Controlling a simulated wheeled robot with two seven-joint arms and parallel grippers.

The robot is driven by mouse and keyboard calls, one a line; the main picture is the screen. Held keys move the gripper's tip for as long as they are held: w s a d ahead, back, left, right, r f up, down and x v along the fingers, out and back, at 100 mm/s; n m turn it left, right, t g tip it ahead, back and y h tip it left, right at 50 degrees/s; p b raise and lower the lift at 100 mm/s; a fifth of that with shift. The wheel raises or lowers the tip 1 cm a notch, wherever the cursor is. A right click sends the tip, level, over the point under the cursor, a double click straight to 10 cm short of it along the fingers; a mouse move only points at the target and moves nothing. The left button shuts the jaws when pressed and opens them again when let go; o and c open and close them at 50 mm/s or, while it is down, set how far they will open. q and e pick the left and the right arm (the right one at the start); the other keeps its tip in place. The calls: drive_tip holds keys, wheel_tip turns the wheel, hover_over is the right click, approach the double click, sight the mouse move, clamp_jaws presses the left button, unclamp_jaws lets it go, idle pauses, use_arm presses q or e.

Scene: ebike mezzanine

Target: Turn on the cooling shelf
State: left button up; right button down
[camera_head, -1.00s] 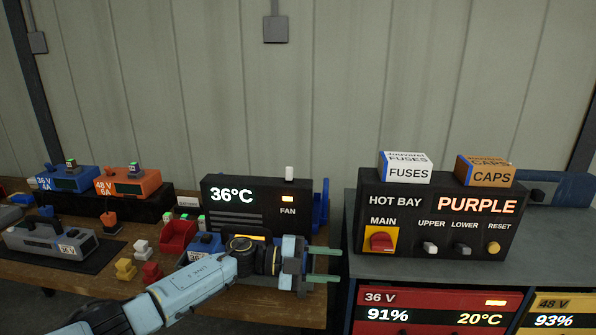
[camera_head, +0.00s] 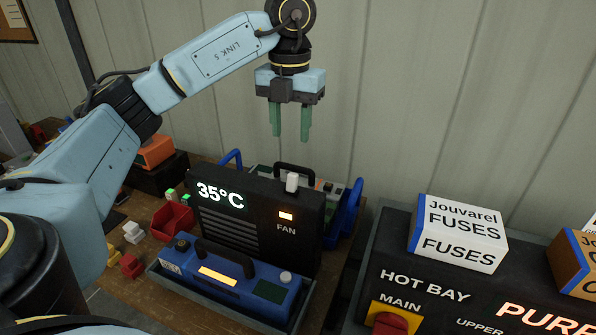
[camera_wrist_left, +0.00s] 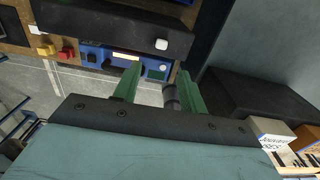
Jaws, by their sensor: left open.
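The cooling shelf is the black unit (camera_head: 262,238) in the head view, with a lit "35°C" readout (camera_head: 220,195), a vent grille, and an orange-white light (camera_head: 286,216) above the word FAN. A white switch (camera_head: 292,182) stands on its top edge; a white knob (camera_wrist_left: 161,43) shows on the dark panel in the left wrist view. My left gripper (camera_head: 291,137) hangs fingers down above the switch in the picture, open and empty. In the left wrist view its green fingers (camera_wrist_left: 158,70) are spread apart. My right gripper is out of view.
A blue handled device (camera_head: 228,278) sits in a tray before the black unit. A red bin (camera_head: 172,221) stands at its left. At right are the HOT BAY panel (camera_head: 420,288) and the fuses box (camera_head: 457,233). The wall is close behind.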

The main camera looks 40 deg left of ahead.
sight(292, 175)
use_arm(q)
wheel_tip(292, 175, down, 4)
drive_tip(key=shift+s+r+b, duration=0.1)
drive_tip(key=shift+b, duration=0.45)
wheel_tip(292, 175, down, 7)
drive_tip(key=shift+r+p, duration=0.15)
drive_tip(key=shift+p, duration=0.15)
drive_tip(key=shift+w+f, duration=0.2)
drive_tip(key=shift+f, duration=0.3)
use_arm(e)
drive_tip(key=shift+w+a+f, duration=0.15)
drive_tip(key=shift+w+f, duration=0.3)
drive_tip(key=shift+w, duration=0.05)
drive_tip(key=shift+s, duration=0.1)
